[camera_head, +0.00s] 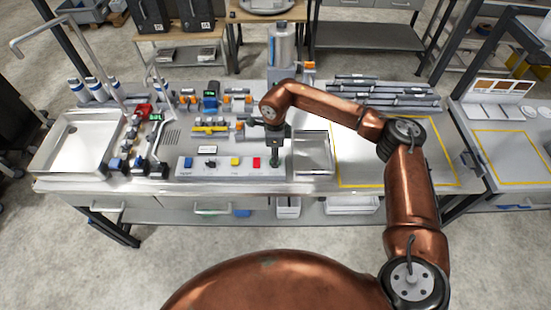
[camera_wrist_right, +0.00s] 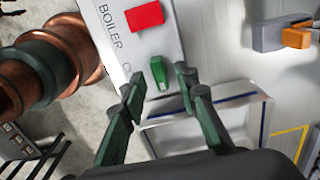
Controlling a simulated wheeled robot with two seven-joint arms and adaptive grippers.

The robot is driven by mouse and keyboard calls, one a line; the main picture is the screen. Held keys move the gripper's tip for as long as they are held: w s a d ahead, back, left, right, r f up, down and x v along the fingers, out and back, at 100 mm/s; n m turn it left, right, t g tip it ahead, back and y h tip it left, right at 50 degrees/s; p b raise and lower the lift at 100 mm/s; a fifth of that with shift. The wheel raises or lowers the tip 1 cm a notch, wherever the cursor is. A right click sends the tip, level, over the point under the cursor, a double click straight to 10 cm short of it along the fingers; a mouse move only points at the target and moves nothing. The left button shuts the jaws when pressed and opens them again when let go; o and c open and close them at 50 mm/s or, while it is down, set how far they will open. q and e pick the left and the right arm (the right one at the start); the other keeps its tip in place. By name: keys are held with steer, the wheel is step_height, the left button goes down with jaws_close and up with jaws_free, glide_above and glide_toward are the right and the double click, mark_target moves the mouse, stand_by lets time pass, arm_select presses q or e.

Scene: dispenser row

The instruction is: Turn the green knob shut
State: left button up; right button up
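In the head view, my right gripper (camera_head: 275,157) points down over the right end of the white panel (camera_head: 222,173) and hides the green knob. The red knob (camera_head: 256,162) sits just left of the gripper. My left gripper is not in view.
A yellow knob (camera_head: 235,161), a dark knob (camera_head: 210,163) and a blue knob (camera_head: 188,162) line the same panel. A metal tray (camera_head: 313,172) stands close right of my gripper. A yellow-outlined area (camera_head: 400,165) further right is clear. Valves and fittings crowd the back left.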

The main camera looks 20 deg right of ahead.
step_height(320, 180, up, 11)
steer(key=shift+f, duration=0.2)
steer(key=shift+d, duration=0.1)
stand_by(0.5)
